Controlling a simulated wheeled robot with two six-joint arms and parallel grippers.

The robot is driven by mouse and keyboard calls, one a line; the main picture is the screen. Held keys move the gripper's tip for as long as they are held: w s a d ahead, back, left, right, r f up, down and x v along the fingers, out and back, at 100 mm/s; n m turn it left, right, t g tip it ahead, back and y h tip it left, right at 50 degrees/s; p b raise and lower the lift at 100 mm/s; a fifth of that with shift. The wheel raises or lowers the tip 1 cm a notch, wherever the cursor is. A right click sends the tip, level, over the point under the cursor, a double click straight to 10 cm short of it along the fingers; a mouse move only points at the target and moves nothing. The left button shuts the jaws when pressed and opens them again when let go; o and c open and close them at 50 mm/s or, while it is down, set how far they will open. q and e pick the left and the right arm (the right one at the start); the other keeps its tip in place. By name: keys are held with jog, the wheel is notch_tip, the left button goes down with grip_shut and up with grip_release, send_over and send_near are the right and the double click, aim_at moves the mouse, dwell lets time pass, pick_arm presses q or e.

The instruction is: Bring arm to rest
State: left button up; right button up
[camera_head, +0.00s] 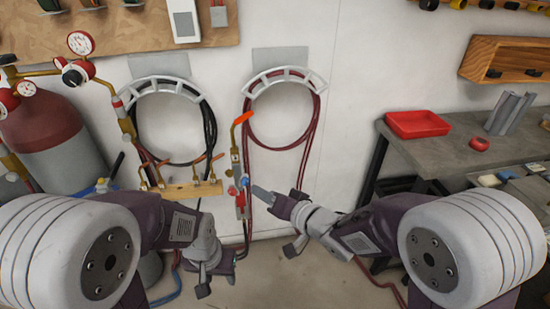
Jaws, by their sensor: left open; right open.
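My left gripper (220,272) hangs low in the left middle of the head view, jaws apart, pointing down, with nothing visible between them. My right gripper (281,222) is right of centre, also open. Its arm reaches in from the right and points left. A grey tip (262,194) at its upper jaw lies close to the red and blue hose fittings (240,196) in the picture. I cannot tell whether they touch.
A red gas cylinder (42,135) with gauges stands at left. A grey workbench (445,150) with a red tray (417,124) stands at right.

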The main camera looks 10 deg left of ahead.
jog(key=w+d+r+m+t+h+p, duration=0.2)
jog(key=w+d+r+p, duration=0.1)
jog(key=d+r+p, duration=0.4)
jog(key=s+d+m+g+h+p, duration=0.15)
jog(key=d+m+h+p, duration=0.35)
jog(key=d, duration=0.9)
jog(key=s+d+f+n+g+h, duration=0.1)
jog(key=s+d+f+n+g, duration=0.1)
jog(key=s, duration=0.7)
jog(key=s+d+f+n+g+h+b, duration=0.1)
jog(key=s+d+f+n+g+h, duration=0.1)
jog(key=s+f+n+g, duration=0.2)
jog(key=s+f+g, duration=0.3)
jog(key=s+f, duration=0.1)
jog(key=s, duration=0.1)
jog(key=shift+f+g, duration=0.1)
jog(key=shift+g, duration=0.15)
